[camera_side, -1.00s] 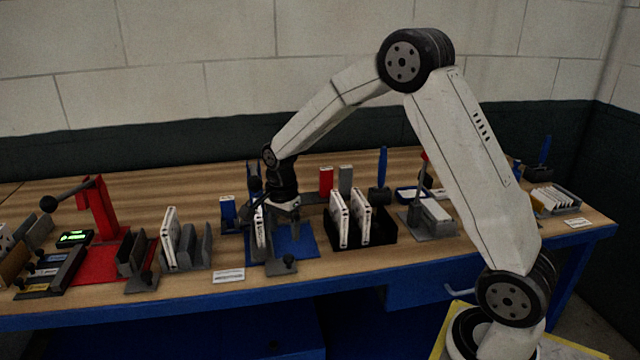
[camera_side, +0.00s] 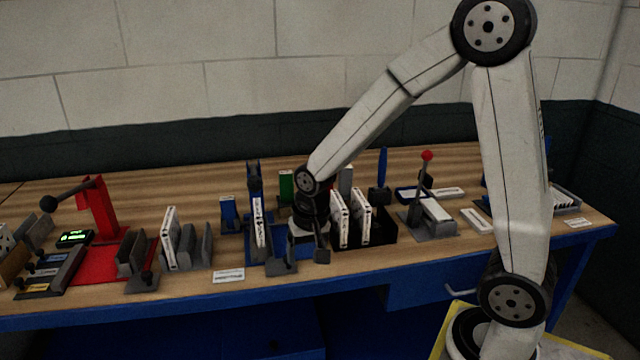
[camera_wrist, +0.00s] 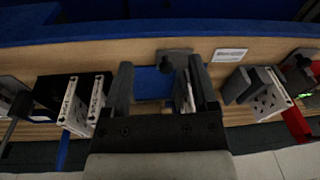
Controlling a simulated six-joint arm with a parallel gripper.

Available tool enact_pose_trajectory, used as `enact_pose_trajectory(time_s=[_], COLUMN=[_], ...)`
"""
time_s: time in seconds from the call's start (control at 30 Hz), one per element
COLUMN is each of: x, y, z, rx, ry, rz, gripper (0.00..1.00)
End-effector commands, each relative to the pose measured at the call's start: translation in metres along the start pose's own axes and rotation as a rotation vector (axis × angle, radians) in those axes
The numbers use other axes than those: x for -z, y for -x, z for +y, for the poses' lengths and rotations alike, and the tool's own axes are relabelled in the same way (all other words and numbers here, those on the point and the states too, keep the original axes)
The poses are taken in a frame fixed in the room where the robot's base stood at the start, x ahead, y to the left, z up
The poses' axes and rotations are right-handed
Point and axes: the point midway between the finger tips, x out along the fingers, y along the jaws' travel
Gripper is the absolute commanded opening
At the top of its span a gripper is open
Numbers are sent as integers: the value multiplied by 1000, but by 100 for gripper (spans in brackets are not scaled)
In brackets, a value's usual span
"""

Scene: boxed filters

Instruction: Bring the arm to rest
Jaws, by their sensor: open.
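My gripper (camera_side: 321,250) hangs over the right part of the blue fixture, beside the black bin, in the side view. In the wrist view my gripper (camera_wrist: 164,88) has its two fingers wide apart. A white boxed filter (camera_side: 258,226) stands upright in the blue fixture (camera_side: 254,178), left of my gripper. In the wrist view that filter (camera_wrist: 187,96) shows near the right finger, and I see no grip on it. Two more white filters (camera_side: 339,218) stand in the black bin (camera_side: 376,236). My wrist hides part of the fixture's base.
A red press (camera_side: 103,208) stands at the left. Another white filter (camera_side: 169,238) leans in a grey rack. A grey clamp with a red-knobbed lever (camera_side: 427,156) stands right of the bin. A green box (camera_side: 287,186) is behind my wrist. The air above the bench is free.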

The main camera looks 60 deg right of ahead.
Motion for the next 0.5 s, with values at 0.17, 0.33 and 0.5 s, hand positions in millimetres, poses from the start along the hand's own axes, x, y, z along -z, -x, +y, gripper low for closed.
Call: enact_pose_trajectory(time_s=[0.17,0.33,0.5], x=[-36,-62,-75], y=[4,5,5], z=[10,20,25], rx=[22,34,37], ry=[282,497,610], rz=[36,66,83], gripper=[75,75,75])
